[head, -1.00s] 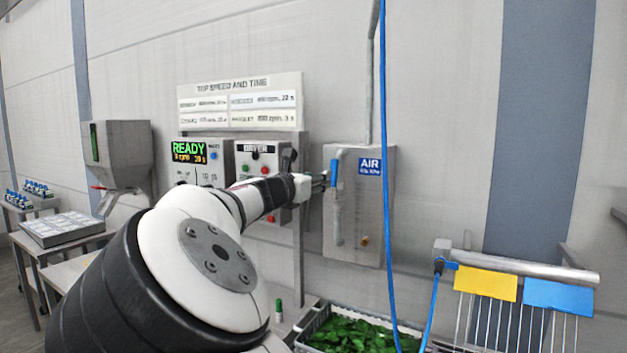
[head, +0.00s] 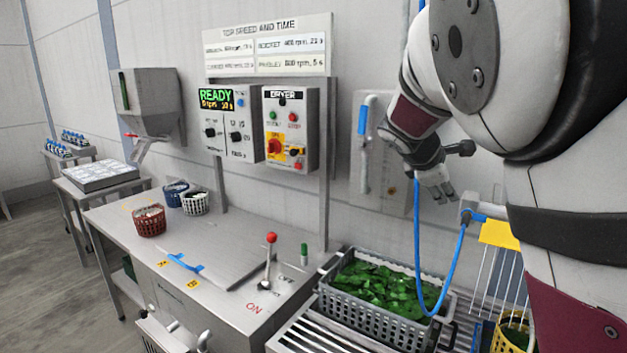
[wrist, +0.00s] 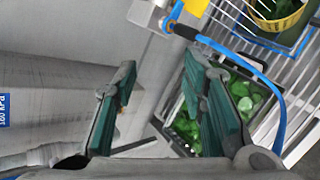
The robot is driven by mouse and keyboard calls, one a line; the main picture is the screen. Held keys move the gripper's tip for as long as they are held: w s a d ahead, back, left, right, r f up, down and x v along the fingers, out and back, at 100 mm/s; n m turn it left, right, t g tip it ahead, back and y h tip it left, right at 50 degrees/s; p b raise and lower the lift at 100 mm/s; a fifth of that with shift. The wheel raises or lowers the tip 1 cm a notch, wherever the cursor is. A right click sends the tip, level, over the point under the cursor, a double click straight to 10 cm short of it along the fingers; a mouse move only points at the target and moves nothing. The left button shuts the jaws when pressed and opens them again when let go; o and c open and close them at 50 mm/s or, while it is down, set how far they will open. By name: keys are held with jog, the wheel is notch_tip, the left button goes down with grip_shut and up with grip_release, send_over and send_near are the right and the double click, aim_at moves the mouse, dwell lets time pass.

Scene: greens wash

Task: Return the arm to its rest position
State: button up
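My gripper (head: 440,194) hangs at the right in the head view, pointing down beside the blue hose, in front of the wall by the grey air box (head: 372,165). In the wrist view my gripper (wrist: 160,105) shows two green-padded fingers spread well apart with nothing between them. My arm fills the right side of the head view and hides part of the air box and the rack.
A grey crate of green leaves (head: 385,318) stands below my gripper. A blue hose (head: 418,240) hangs close by it. A steel table (head: 215,235) with small baskets is at left.

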jog(key=s+a+f+m+y, duration=0.1)
jog(key=s+m, duration=0.4)
jog(key=s, duration=0.7)
jog(key=s+a+f+m+g+y, duration=0.1)
jog(key=s+a+m+y, duration=0.3)
jog(key=s, duration=0.9)
jog(key=s+a+f+m+y, duration=0.1)
jog(key=s+a+m, duration=0.3)
jog(key=s, duration=0.8)
jog(key=shift+s+a+f+m+g+y, duration=0.2)
jog(key=shift+s+m+g+y, duration=0.1)
jog(key=shift+m+y, duration=0.65)
jog(key=shift+d, duration=0.1)
